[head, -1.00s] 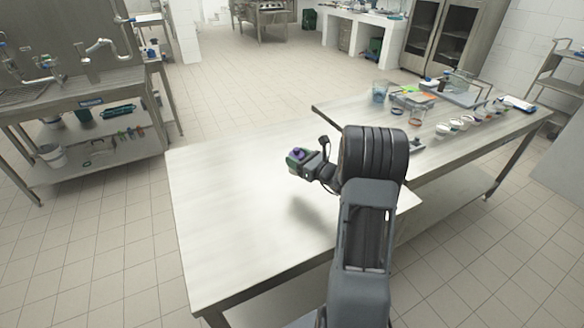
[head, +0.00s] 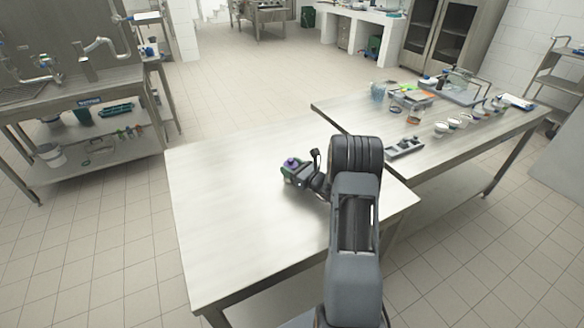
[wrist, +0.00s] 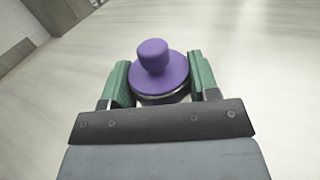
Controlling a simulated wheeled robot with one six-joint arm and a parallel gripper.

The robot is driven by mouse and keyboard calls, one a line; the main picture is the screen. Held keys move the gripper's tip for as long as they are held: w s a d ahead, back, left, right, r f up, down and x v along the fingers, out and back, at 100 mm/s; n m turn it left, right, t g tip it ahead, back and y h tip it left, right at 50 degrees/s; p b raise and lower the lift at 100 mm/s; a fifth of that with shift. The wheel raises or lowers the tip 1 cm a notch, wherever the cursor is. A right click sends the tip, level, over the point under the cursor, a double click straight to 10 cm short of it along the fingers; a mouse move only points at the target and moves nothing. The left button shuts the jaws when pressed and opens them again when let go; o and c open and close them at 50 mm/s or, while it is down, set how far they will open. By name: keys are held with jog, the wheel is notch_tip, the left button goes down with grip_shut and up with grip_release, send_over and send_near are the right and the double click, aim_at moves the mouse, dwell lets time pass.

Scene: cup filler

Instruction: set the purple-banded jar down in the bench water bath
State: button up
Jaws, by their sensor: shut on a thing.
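My gripper (head: 293,173) has green fingers and is over the bare near table, left of my arm. It is shut on a jar with a purple knobbed lid (head: 291,163). In the wrist view the purple lid and knob (wrist: 160,72) sit between the two green fingers, seen from above. The jar's body and any band on it are mostly hidden below the lid. A tub with clear walls and a metallic rim (head: 462,93), at the back of the right table, may be the bench water bath; it is too small to be sure.
The near table (head: 240,230) is otherwise clear. The right table (head: 350,112) holds a dark rack (head: 404,148), several white cups (head: 441,128), a bluish clear beaker (head: 377,92) and a tray with coloured items (head: 412,96). A sink bench (head: 75,92) stands at the left.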

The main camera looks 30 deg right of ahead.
jog(key=shift+f, duration=0.15)
jog(key=o, duration=1.1)
jog(key=shift+c, duration=0.2)
